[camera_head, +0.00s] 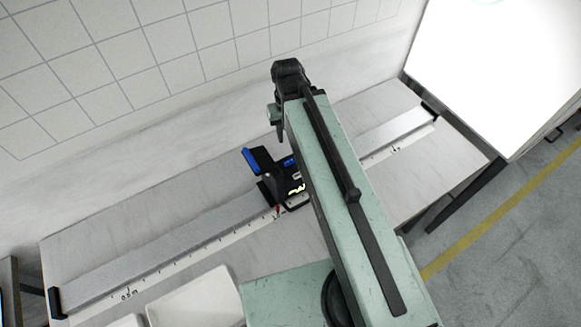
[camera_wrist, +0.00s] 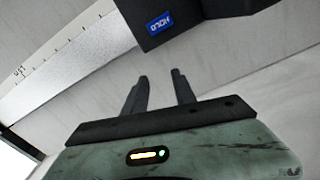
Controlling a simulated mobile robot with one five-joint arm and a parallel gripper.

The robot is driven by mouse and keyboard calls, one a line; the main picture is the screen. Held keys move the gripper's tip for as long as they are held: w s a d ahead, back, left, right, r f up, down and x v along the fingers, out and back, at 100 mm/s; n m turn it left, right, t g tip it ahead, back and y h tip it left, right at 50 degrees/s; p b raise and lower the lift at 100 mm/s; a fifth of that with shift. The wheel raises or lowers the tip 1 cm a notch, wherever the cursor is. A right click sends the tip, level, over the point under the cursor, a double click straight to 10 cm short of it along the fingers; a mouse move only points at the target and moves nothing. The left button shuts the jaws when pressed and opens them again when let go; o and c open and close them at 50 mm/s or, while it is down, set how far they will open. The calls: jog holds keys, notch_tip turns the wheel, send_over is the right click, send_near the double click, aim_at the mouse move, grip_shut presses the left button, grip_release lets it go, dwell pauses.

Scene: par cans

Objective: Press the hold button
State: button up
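I cannot tell which blue part there is the button. My gripper (camera_wrist: 159,77) is in the wrist view, its two dark fingers apart with nothing between them. The fingertips point toward the housing and appear apart from the button. In the head view the fingers cannot be made out.
The rail (camera_head: 165,247) with a printed scale runs along a light bench (camera_head: 120,228) beside a tiled wall. A bright white panel (camera_head: 500,70) stands at the upper right. Pale trays (camera_head: 195,300) lie at the lower left. Grey floor with a yellow line is at the right.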

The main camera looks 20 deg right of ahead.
jog(key=shift+c, duration=0.2)
dwell(0.3)
grip_shut()
dwell(1.5)
